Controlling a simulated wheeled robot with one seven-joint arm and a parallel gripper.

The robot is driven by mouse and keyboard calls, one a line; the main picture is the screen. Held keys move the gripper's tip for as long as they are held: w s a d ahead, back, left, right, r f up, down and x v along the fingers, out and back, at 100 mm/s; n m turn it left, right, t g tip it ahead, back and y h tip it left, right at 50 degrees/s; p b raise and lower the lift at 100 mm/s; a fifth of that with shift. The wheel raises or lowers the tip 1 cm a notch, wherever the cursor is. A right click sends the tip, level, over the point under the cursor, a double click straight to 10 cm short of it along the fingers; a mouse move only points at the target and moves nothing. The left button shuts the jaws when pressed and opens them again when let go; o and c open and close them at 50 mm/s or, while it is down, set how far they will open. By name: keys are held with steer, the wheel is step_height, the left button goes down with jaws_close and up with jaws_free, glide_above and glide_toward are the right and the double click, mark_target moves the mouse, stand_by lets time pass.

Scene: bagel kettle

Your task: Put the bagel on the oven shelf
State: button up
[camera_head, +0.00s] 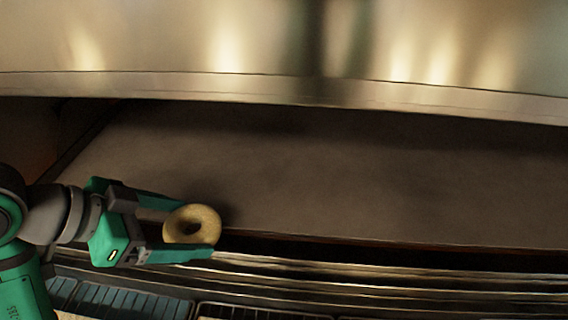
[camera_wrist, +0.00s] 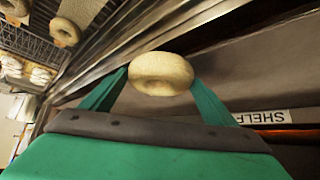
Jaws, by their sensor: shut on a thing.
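The bagel (camera_head: 206,219) is a pale tan ring held between the two green fingers of my gripper (camera_head: 197,228). In the wrist view the bagel (camera_wrist: 160,66) sits at the fingertips, one finger on each side, and my gripper (camera_wrist: 160,85) is shut on it. The oven shelf (camera_head: 330,180) is a broad, flat, grey-brown surface inside the oven opening. My gripper and the bagel are at the shelf's near left edge. I cannot tell whether the bagel touches the shelf.
A curved metal hood (camera_head: 300,50) hangs over the opening. Metal rails (camera_head: 380,275) run along the front edge. The visible shelf surface is clear. A white label (camera_wrist: 262,117) reads "SHELF" in the wrist view. Other bagels (camera_wrist: 65,31) lie on racks at upper left there.

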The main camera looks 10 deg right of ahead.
steer(key=w+d, duration=0.2)
steer(key=d, duration=0.2)
steer(key=w+d, duration=0.3)
steer(key=d, duration=0.2)
steer(key=w+d, duration=0.3)
steer(key=d, duration=0.2)
steer(key=shift+w, duration=0.25)
steer(key=shift+w+f, duration=0.1)
steer(key=shift+f, duration=1.7)
steer(key=shift+f, duration=0.15)
steer(key=o, duration=1.2)
steer(key=shift+a, duration=0.1)
steer(key=v, duration=0.7)
steer(key=shift+r, duration=0.35)
steer(key=shift+a, duration=0.15)
